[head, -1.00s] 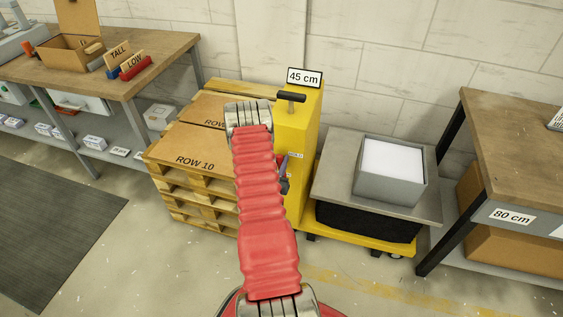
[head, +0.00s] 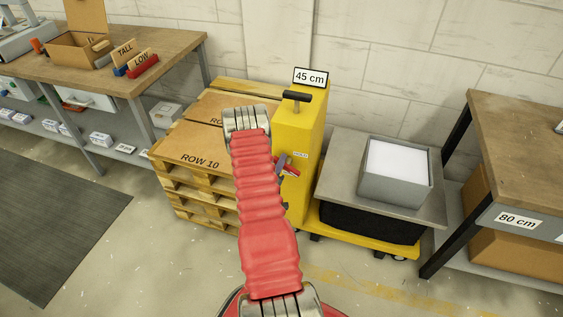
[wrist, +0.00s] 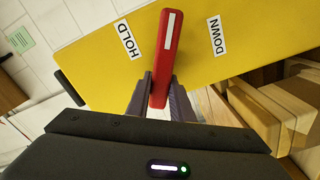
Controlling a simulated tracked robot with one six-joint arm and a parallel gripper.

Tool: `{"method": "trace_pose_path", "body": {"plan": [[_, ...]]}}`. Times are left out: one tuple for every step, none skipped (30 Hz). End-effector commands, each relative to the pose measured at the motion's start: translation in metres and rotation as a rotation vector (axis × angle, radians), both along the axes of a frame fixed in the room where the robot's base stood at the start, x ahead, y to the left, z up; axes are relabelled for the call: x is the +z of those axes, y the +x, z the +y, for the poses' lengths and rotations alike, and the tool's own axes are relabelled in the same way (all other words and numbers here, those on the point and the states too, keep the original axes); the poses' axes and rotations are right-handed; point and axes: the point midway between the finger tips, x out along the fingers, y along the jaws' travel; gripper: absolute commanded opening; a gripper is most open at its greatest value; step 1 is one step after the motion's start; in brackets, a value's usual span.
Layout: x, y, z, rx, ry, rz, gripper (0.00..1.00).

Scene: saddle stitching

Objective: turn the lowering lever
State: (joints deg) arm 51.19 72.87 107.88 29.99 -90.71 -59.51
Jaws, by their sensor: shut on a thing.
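The lowering lever (wrist: 167,58) is a red bar with a white stripe, on the yellow column (wrist: 88,58) of the lift cart. In the wrist view it stands between the HOLD label (wrist: 130,43) and the DOWN label (wrist: 216,37), pointing at neither. My gripper (wrist: 160,88) is shut on the lever, one finger on each side of it. In the head view a red piece of the lever (head: 293,171) shows beside my gripper (head: 283,166); my red-sleeved arm hides part of the column.
The cart's platform (head: 335,186) carries a grey box (head: 396,195) with a white top. Left of the column is a pallet stack (head: 190,192) with ROW 10 cartons. A bench marked 80 cm (head: 520,150) stands at right. A dark T-handle (head: 297,96) tops the column.

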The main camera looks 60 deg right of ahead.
Motion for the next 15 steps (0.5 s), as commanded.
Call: {"method": "trace_pose_path", "body": {"plan": [[-0.002,0.005,0.002,0.012,-0.005,0.042,0.0],[-0.003,0.006,0.003,0.013,-0.009,0.069,0.0],[-0.004,0.007,0.003,0.013,-0.015,0.108,0.0],[-0.006,0.007,0.003,0.013,-0.02,0.136,0.0],[-0.006,0.007,0.003,0.013,-0.024,0.163,0.0],[-0.008,0.008,0.003,0.013,-0.03,0.2,0.0],[-0.009,0.008,0.003,0.014,-0.034,0.225,0.0],[-0.009,0.008,0.003,0.014,-0.038,0.251,0.0],[-0.01,0.009,0.003,0.014,-0.043,0.285,0.0],[-0.011,0.009,0.003,0.015,-0.047,0.308,0.0],[-0.012,0.009,0.003,0.015,-0.051,0.332,0.0],[-0.013,0.01,0.003,0.015,-0.056,0.361,0.0],[-0.013,0.01,0.003,0.015,-0.059,0.381,0.0],[-0.014,0.01,0.003,0.015,-0.062,0.399,0.0],[-0.015,0.01,0.003,0.015,-0.065,0.423,0.0]]}}
